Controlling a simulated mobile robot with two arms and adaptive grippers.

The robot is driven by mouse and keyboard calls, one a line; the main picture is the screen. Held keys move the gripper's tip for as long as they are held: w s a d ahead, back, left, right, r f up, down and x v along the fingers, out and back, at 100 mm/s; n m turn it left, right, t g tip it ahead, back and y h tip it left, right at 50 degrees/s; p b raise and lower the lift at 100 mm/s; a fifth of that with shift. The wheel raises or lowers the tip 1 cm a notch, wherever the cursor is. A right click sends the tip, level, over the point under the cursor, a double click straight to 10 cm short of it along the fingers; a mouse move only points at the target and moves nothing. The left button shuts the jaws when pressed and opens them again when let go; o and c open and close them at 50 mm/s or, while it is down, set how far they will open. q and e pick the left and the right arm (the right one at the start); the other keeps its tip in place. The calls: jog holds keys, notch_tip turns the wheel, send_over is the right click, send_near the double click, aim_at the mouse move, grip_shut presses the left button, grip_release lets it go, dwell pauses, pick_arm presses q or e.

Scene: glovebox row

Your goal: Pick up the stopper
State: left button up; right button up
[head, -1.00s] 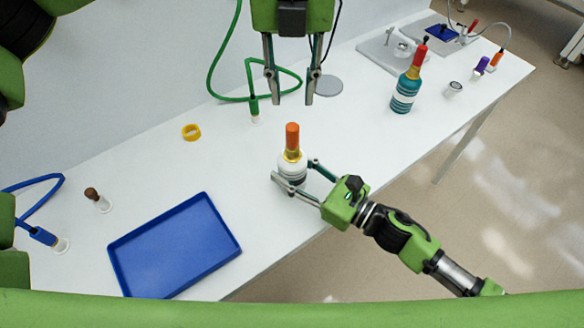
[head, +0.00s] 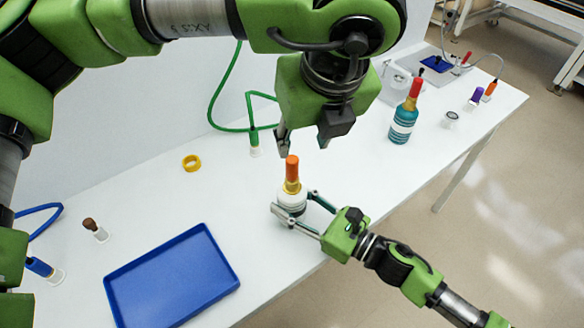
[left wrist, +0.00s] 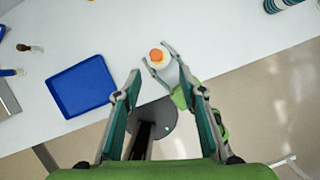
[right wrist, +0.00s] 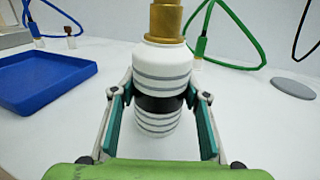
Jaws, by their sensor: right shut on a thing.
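An orange stopper (head: 292,167) sits in the gold neck of a white bottle (head: 291,204), which stands upright on the table. My right gripper (head: 294,203) is shut on the bottle's body; the right wrist view shows the white bottle (right wrist: 163,75) with grey bands and a black band between the fingers, its top cut off. My left gripper (head: 284,142) is above the stopper, pointing down; its body partly hides the fingers. In the left wrist view its fingers (left wrist: 165,85) are wide apart and empty, with the orange stopper (left wrist: 157,55) beyond them.
A blue tray (head: 172,278) lies at the front left, with a yellow ring (head: 192,163) behind it. A teal bottle with a red top (head: 403,118) stands to the right. A green hose (head: 222,100) runs behind. White table is clear around the held bottle.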

aim_at(293, 162)
pick_arm(q)
jog(key=x, duration=0.6)
jog(key=shift+a+x, duration=0.2)
jog(key=shift+x, duration=1.2)
jog(key=shift+a+x, duration=0.15)
jog(key=shift+x, duration=1.3)
jog(key=shift+s, duration=0.1)
grip_shut()
